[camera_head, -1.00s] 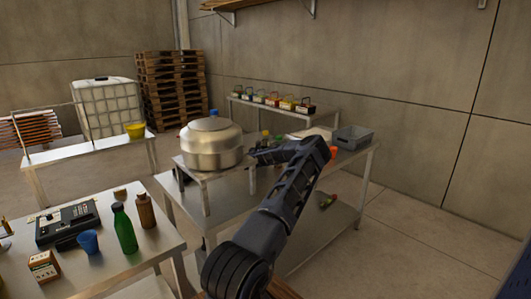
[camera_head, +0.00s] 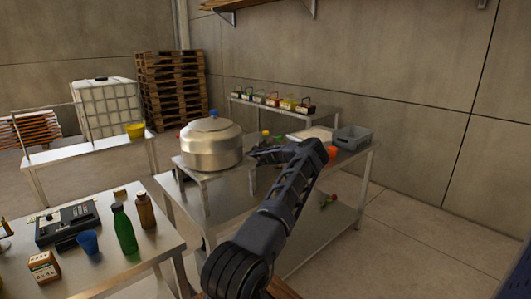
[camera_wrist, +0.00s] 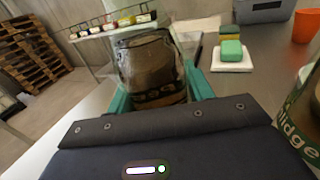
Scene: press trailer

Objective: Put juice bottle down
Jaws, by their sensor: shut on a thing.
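The juice bottle (camera_wrist: 150,60), clear with dark brown contents, stands between the teal fingers of my gripper (camera_wrist: 158,92) in the wrist view. The fingers are shut on it, one on each side. Its lower part is hidden by my gripper's body, so I cannot tell whether it touches the steel table (camera_wrist: 270,75). In the head view my gripper (camera_head: 266,154) is over the table, just right of the big metal pot, and the bottle is not clearly made out there.
The metal pot (camera_head: 212,145) stands close on the left. A green sponge (camera_wrist: 231,50) on a white pad, a grey bin (camera_head: 352,138) and an orange cup (camera_wrist: 306,26) are nearby. A green-labelled container (camera_wrist: 302,112) is at the wrist view's right edge. Bare tabletop lies between.

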